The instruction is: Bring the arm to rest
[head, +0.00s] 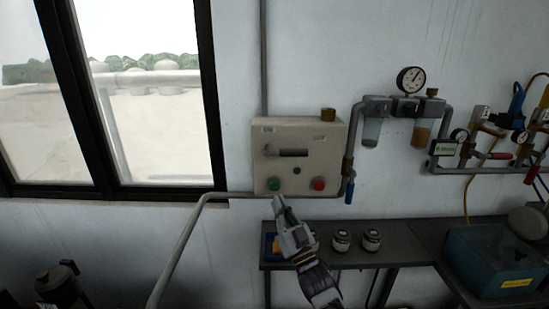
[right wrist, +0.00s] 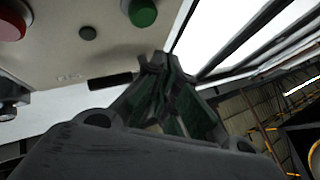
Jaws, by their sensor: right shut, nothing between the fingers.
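My right gripper (head: 281,204) is raised in front of the wall, just below the green button of a beige control box (head: 297,136). Its fingers are shut with nothing between them. In the right wrist view the gripper (right wrist: 158,65) points up past the box, with the green button (right wrist: 142,12) close beyond the fingertips and the red button (right wrist: 12,22) at upper left. I cannot tell whether the fingertips touch the box. The green button (head: 274,184) and red button (head: 318,184) also show in the head view. My left gripper is not in view.
A dark bench (head: 400,246) below the box holds two small jars (head: 342,240) and a blue bin (head: 497,262). Pipes and a gauge (head: 411,79) run along the wall at right.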

